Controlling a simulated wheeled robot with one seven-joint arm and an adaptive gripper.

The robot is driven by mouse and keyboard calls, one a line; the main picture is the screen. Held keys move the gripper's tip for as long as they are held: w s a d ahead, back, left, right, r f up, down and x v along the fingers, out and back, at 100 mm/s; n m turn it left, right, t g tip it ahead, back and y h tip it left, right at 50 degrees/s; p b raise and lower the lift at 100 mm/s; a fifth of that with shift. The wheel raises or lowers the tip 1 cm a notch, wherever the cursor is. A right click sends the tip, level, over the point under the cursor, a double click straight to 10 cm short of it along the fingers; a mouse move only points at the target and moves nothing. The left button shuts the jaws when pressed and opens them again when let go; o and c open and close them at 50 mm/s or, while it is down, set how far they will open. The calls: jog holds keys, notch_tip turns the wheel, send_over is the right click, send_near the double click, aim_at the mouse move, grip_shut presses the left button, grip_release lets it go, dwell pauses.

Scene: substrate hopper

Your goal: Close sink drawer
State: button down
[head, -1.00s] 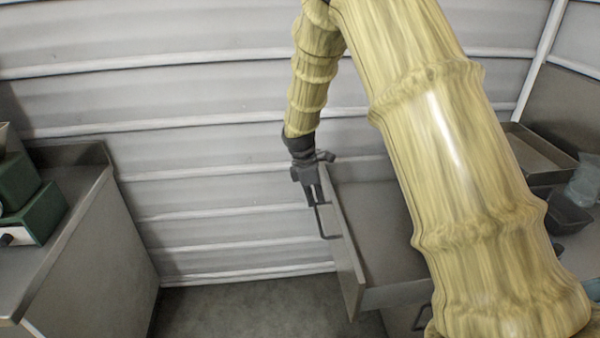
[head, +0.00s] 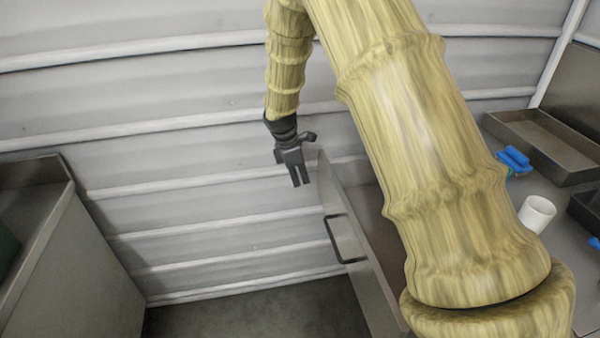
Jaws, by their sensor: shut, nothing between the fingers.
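The sink drawer is a grey metal drawer, pulled out, with its front panel (head: 350,215) facing left in the head view. A dark bar handle (head: 342,240) is on that panel. My arm hides much of the drawer's inside and right part. My gripper (head: 301,183) is shut and empty. It points down just left of the far end of the drawer front, above and behind the handle in the picture. It appears apart from the handle; I cannot tell whether it touches the panel.
A metal counter (head: 40,190) stands at the left. At the right, a worktop holds a metal tray (head: 540,145), a blue item (head: 514,160) and a white cup (head: 537,213). Bare floor (head: 260,305) lies between the counter and the drawer. A ribbed wall (head: 150,90) stands behind.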

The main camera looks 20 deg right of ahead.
jog(key=d+f+p, duration=0.1)
jog(key=d+f, duration=0.4)
jog(key=f, duration=0.2)
jog(key=shift+s, duration=0.15)
jog(key=shift+d+f, duration=0.1)
jog(key=shift+d, duration=0.1)
